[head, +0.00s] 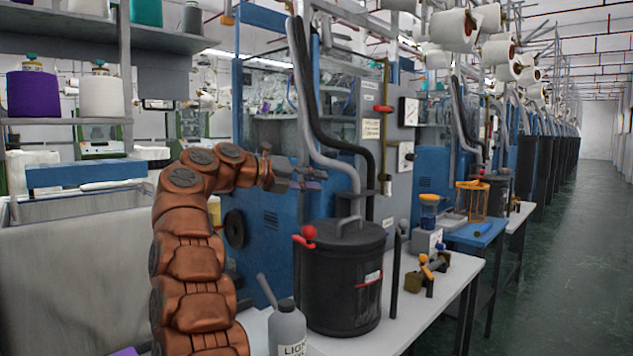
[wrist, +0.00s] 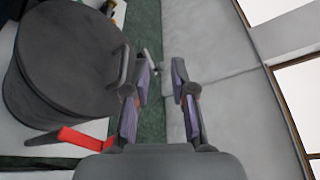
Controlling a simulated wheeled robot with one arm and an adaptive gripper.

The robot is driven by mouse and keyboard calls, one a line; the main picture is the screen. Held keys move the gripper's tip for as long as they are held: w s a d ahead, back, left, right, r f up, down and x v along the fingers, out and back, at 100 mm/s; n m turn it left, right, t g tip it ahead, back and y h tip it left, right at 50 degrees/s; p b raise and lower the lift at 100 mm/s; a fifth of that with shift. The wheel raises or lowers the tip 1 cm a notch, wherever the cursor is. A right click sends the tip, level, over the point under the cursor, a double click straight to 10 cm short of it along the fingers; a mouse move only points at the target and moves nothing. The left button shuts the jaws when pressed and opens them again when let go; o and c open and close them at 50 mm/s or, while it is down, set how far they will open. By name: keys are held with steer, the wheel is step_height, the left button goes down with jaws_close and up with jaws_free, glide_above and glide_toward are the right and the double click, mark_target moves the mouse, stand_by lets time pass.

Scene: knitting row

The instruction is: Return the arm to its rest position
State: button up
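My arm (head: 188,270) rises at the left of the head view, bends over at the top and reaches to the right. My gripper (head: 318,180) is at its end, in the air in front of the blue machine. In the head view it appears above and left of the black lidded canister. In the wrist view the two fingers of my gripper (wrist: 160,78) are apart, with nothing between them. The green floor and a grey surface show behind them.
The black canister (head: 340,290) with a red lever stands on the white table (head: 440,285); it also shows close at left in the wrist view (wrist: 65,65). A grey bottle (head: 287,325) stands before it. Shelves with yarn cones (head: 101,97) are upper left. The aisle (head: 560,270) at right is clear.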

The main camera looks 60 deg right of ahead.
steer(key=shift+s+d+f, duration=0.1)
steer(key=shift+d+f, duration=0.2)
steer(key=shift+d, duration=0.2)
steer(key=shift+s+d+f, duration=0.1)
steer(key=shift+d+f, duration=0.15)
steer(key=shift+d, duration=0.25)
